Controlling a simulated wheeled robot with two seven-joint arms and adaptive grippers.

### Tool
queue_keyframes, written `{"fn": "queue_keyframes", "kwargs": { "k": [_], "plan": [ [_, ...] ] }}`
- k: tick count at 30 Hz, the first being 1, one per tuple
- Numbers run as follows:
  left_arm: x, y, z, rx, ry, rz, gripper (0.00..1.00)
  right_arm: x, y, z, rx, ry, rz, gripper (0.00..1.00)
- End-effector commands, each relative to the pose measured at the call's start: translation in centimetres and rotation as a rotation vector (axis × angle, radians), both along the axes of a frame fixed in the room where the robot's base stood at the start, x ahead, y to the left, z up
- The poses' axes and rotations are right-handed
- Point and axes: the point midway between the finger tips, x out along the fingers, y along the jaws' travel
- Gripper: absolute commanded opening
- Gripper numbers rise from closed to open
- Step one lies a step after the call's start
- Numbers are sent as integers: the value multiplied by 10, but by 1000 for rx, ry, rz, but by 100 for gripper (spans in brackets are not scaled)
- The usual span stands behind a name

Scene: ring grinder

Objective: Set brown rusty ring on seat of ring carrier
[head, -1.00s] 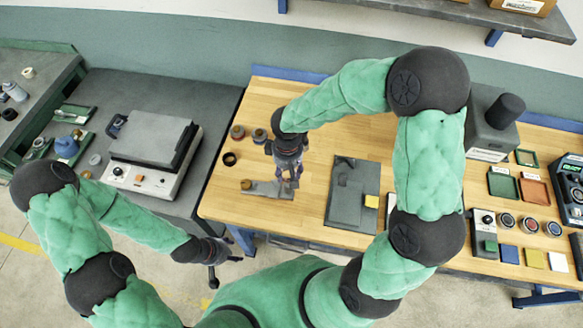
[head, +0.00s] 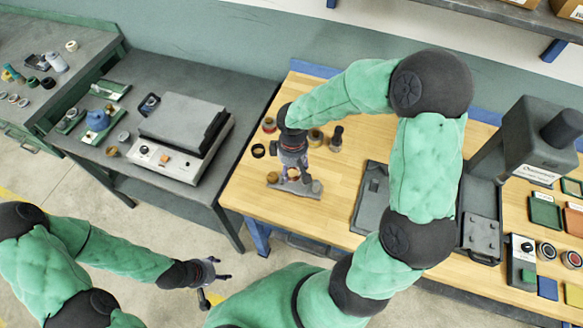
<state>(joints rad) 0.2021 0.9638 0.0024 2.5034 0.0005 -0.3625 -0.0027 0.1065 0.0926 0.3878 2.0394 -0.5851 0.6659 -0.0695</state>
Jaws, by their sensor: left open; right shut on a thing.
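My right gripper (head: 293,174) points down over the ring carrier (head: 286,186), a small flat grey piece near the left end of the wooden bench. The gripper is shut on the brown rusty ring (head: 293,173), which shows as a small brown patch between the fingers. The fingers partly hide the carrier, and I cannot tell whether the ring touches its seat. My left gripper (head: 210,272) is open and empty, over the floor in front of the benches.
A dark ring (head: 258,150), a reddish ring (head: 269,125), a brass-coloured ring (head: 315,137) and a dark post (head: 336,138) stand near the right gripper. A dark grey plate (head: 371,197) lies to the right. A boxy machine (head: 165,140) sits on the grey left bench.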

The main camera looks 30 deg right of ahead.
Motion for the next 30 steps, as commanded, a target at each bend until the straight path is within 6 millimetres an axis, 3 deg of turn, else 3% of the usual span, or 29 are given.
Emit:
{"fn": "queue_keyframes", "kwargs": {
  "k": [21, 30],
  "plan": [
    [0, 0, -42, 0, 0, 1, 60, 0, 0, -52, 0, 0, -1, 13],
    [0, 0, -53, 0, 0, 1, 60, 0, 0, -65, 0, 0, -1, 13]
  ]
}}
